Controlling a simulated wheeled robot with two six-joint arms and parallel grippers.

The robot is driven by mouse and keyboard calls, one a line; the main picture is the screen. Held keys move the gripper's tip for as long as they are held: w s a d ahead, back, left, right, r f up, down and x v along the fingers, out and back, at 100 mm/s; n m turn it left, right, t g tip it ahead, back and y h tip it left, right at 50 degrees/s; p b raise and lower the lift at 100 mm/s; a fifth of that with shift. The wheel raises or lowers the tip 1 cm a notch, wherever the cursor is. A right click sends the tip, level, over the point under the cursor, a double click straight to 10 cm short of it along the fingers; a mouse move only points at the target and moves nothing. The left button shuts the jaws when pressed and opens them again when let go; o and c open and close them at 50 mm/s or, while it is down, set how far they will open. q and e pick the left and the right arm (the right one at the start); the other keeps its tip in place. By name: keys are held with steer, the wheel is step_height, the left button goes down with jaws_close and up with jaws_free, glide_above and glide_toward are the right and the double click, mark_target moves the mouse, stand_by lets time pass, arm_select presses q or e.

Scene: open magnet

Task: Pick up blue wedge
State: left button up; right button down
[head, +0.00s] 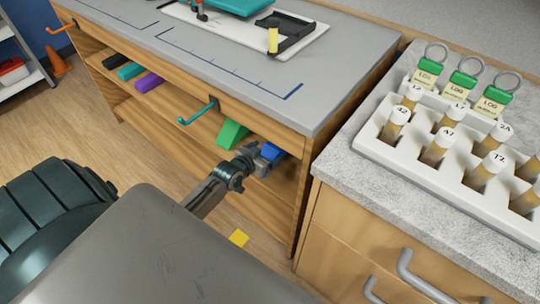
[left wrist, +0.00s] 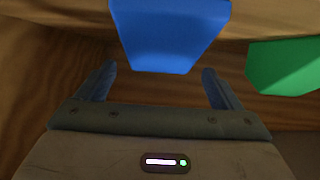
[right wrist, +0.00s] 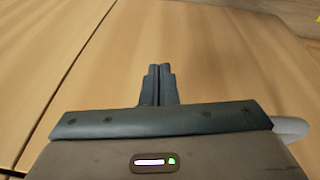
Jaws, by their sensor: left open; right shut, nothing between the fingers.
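The blue wedge (head: 273,152) sits in the shelf opening under the grey-topped bench, at its right end. In the left wrist view the blue wedge (left wrist: 170,35) is large, just beyond my left gripper (left wrist: 159,72). The two fingers are spread apart with no wedge between them. In the head view my left gripper (head: 260,160) is at the shelf, overlapping the wedge's near side; contact cannot be told. My right gripper (right wrist: 158,72) is shut and empty in front of a plain wooden surface.
A green wedge (head: 232,132) lies left of the blue one; it also shows in the left wrist view (left wrist: 285,66). A teal hook (head: 198,112) sticks out from the bench front. A white vial rack (head: 385,152) stands on the right counter.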

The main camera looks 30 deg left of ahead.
mark_target(271, 149)
arm_select(q)
steer(key=x, duration=0.5)
steer(key=shift+w+b, duration=0.35)
steer(key=shift+b, duration=0.05)
arm_select(e)
steer(key=v, duration=0.3)
steer(key=shift+w+r, duration=0.1)
steer(key=shift+r, duration=0.1)
arm_select(q)
steer(key=shift+c, duration=0.2)
steer(key=c, duration=1)
